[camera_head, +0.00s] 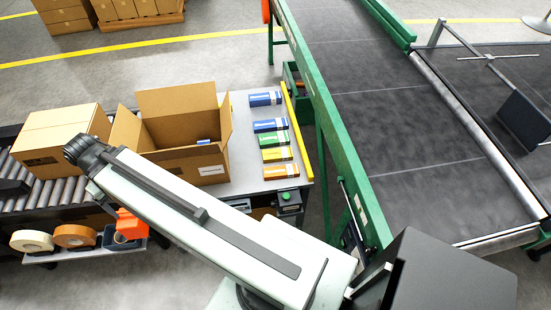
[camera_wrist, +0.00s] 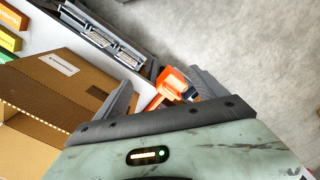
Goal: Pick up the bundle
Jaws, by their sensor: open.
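Several small carton bundles lie flat in a column on the white table: a blue one (camera_head: 265,98) at the back, then another blue (camera_head: 270,125), a green (camera_head: 273,139), a yellow (camera_head: 277,155) and an orange one (camera_head: 281,171). In the wrist view the orange bundle (camera_wrist: 13,17) and yellow bundle (camera_wrist: 8,40) show at the upper left corner. A blue item (camera_head: 204,142) shows inside the open box. My gripper (camera_wrist: 163,90) is open, its fingers apart, away from the bundles. In the head view it is hidden by my arm.
An open cardboard box (camera_head: 204,165) stands left of the bundles; a closed box (camera_head: 58,133) stands on the roller conveyor (camera_head: 65,192). An orange tape dispenser (camera_wrist: 170,82) appears between my fingers, apparently below. A yellow rail (camera_head: 296,132) edges the table beside the green-framed belt machine (camera_head: 340,150).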

